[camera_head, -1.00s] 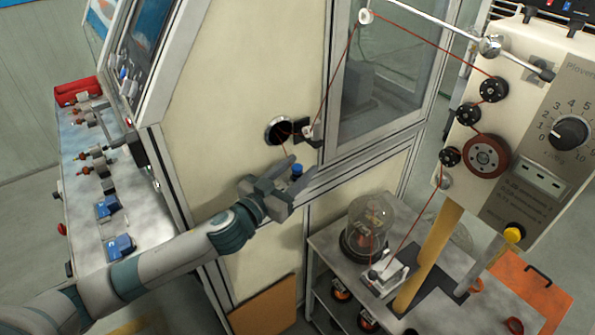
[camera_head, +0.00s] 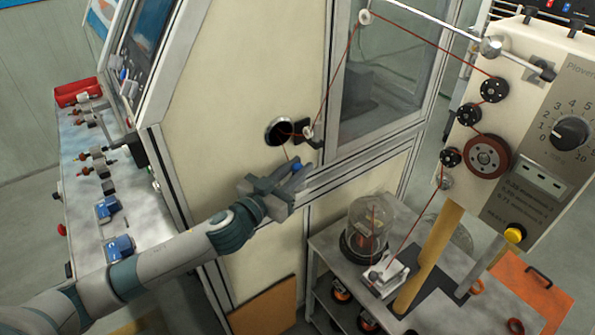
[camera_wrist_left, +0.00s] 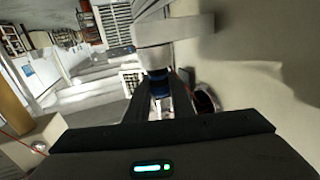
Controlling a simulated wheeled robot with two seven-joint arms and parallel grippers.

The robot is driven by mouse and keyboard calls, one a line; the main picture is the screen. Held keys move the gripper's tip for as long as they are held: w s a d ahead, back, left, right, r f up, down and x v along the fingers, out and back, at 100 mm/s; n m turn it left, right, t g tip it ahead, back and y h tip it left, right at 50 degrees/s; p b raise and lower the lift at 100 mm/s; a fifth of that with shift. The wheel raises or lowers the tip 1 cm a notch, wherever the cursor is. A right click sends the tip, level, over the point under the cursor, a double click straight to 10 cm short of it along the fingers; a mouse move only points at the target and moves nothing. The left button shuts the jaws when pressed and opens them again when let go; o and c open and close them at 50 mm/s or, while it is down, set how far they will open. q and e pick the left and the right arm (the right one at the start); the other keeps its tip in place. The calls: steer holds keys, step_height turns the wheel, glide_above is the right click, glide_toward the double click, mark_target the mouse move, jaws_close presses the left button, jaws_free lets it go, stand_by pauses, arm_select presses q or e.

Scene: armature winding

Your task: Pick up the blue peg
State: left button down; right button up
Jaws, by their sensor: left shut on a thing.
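The blue peg (camera_head: 297,167) shows as a small blue tip between the fingers of my left gripper (camera_head: 290,174) in the head view. In the left wrist view the blue peg (camera_wrist_left: 160,84) sits between the two dark fingers, and my left gripper (camera_wrist_left: 160,100) is shut on it. The gripper is just in front of the cream machine panel, below the round dark hole (camera_head: 279,131). The lower part of the peg is hidden by the fingers. My right gripper is not in view.
A red wire runs from the hole over a small guide (camera_head: 307,132) up to the pulleys on the winder box (camera_head: 485,157). A metal frame rail (camera_head: 350,163) is beside the gripper. A side table (camera_head: 335,250) with a glass dome (camera_head: 372,222) stands lower right.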

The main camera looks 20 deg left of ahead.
mark_target(298, 166)
arm_select(q)
step_height(298, 166, up, 4)
steer(key=shift+d+f+b, duration=0.1)
steer(key=shift+d+b, duration=0.05)
steer(key=shift+b, duration=0.7)
steer(key=d+r+b, duration=0.1)
steer(key=d+r, duration=0.2)
steer(key=d, duration=0.2)
steer(key=s+d+r+b, duration=0.1)
steer(key=d+r+b, duration=0.1)
steer(key=d, duration=0.4)
steer(key=shift+d+r, duration=0.2)
steer(key=shift+r, duration=0.7)
steer(key=c, duration=2.5)
jaws_free()
steer(key=shift+o, duration=1.2)
jaws_close()
steer(key=shift+r+b, duration=0.15)
steer(key=shift+b, duration=0.15)
